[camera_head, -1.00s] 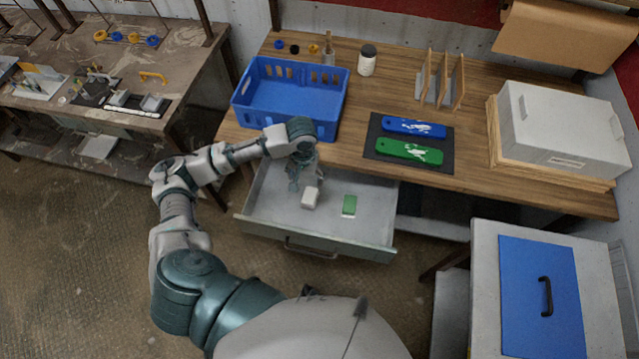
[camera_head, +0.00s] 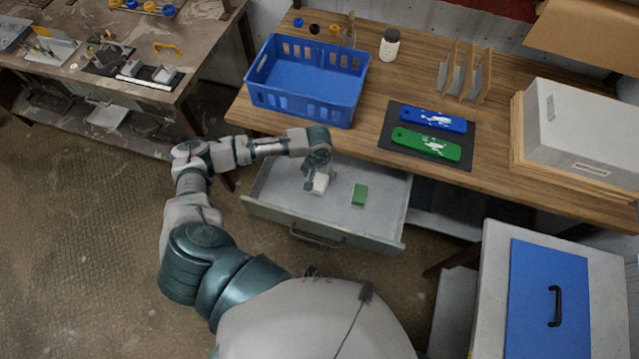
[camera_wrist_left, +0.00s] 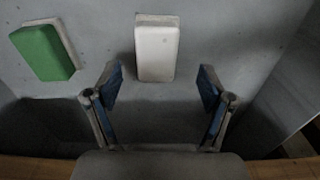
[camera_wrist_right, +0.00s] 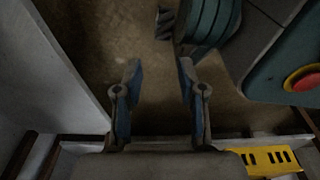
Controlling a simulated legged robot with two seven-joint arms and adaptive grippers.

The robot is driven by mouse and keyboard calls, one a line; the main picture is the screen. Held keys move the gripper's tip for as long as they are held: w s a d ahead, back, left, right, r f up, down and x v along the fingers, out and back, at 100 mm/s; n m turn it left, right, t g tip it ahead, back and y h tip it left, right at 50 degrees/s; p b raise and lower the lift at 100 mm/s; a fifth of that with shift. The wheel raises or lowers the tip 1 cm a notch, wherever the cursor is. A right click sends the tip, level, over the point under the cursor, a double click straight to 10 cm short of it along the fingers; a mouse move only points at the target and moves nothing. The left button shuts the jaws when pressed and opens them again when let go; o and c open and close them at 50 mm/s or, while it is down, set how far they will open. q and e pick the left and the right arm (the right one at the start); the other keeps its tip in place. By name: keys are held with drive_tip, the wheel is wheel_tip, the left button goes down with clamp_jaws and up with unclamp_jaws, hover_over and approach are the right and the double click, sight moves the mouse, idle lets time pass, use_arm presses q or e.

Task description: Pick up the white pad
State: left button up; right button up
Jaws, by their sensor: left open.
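The white pad (camera_head: 320,184) lies in the open grey drawer (camera_head: 285,200) under the wooden workbench. It also shows in the left wrist view (camera_wrist_left: 157,50), upright in the picture and centred just beyond the fingertips. My left gripper (camera_head: 312,179) is inside the drawer at the pad; in the left wrist view (camera_wrist_left: 160,85) its two blue-padded fingers are spread, with nothing between them but the pad's near end close by. My right gripper (camera_wrist_right: 158,75) shows in the right wrist view with its fingers apart and empty, above the floor.
A green pad (camera_head: 360,194) lies in the drawer to the right of the white one. A blue crate (camera_head: 305,108) stands on the bench above the drawer. The drawer's front wall and sides enclose the left gripper. A cabinet with a blue lid (camera_head: 548,300) stands at the right.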

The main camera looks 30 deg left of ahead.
sight(320, 181)
use_arm(q)
wheel_tip(320, 181, down, 4)
drive_tip(key=shift+w+f+b, duration=0.1)
drive_tip(key=shift+w+b, duration=0.05)
drive_tip(key=shift+b, duration=0.2)
drive_tip(key=shift+d+f, duration=0.1)
drive_tip(key=shift+f, duration=0.05)
drive_tip(key=shift+d, duration=0.2)
drive_tip(key=shift+c, duration=1.2)
drive_tip(key=c, duration=0.8)
drive_tip(key=shift+a, duration=0.1)
drive_tip(key=shift+c, duration=1.4)
drive_tip(key=shift+a, duration=0.1)
use_arm(e)
drive_tip(key=shift+w+a+r, duration=0.1)
drive_tip(key=shift+w+r, duration=0.45)
drive_tip(key=shift+w, duration=0.35)
